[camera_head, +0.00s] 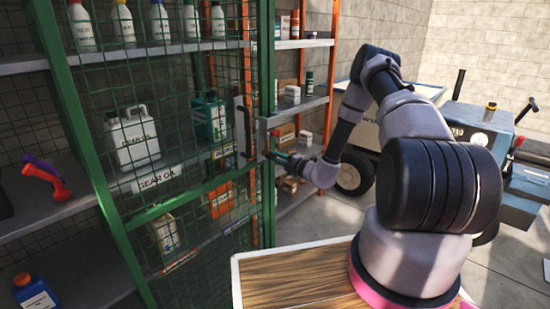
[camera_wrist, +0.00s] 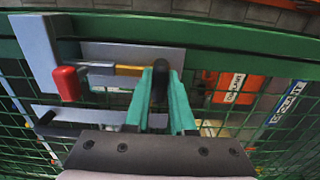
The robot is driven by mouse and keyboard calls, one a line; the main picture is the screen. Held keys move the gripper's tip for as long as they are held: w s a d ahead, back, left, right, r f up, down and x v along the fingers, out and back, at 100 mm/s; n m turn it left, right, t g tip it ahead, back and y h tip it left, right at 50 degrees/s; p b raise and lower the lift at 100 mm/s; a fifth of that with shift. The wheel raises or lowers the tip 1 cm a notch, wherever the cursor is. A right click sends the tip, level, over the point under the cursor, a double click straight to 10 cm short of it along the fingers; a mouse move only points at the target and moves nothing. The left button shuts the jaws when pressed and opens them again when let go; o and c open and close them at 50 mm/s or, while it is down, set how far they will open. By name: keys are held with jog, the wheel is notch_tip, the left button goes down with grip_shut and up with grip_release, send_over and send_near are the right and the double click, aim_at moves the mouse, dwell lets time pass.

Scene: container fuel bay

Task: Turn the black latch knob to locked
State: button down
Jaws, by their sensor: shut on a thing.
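The black latch knob (camera_wrist: 159,82) shows in the wrist view between my two teal fingertips. My gripper (camera_wrist: 160,78) is shut on it, with one finger on each side. A grey latch plate (camera_wrist: 150,53) lies behind the knob on the green mesh door, with a brass-coloured bar (camera_wrist: 128,70) to the knob's left. In the head view my gripper (camera_head: 277,155) is small at the door's right edge, near the grey latch plates, and the knob cannot be made out there.
A red-ended handle (camera_wrist: 68,83) and a grey upright (camera_wrist: 38,60) stand left of the knob in the wrist view. The green mesh door (camera_head: 180,205) covers shelves of bottles and jugs, including a white gear oil jug (camera_head: 132,138). A wheeled machine (camera_head: 480,125) stands at right.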

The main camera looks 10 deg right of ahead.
jog(key=c, duration=0.8)
grip_release()
jog(key=shift+o, duration=0.2)
jog(key=shift+s+d, duration=0.1)
jog(key=v, duration=1)
jog(key=shift+s+d, duration=0.15)
jog(key=shift+s, duration=0.1)
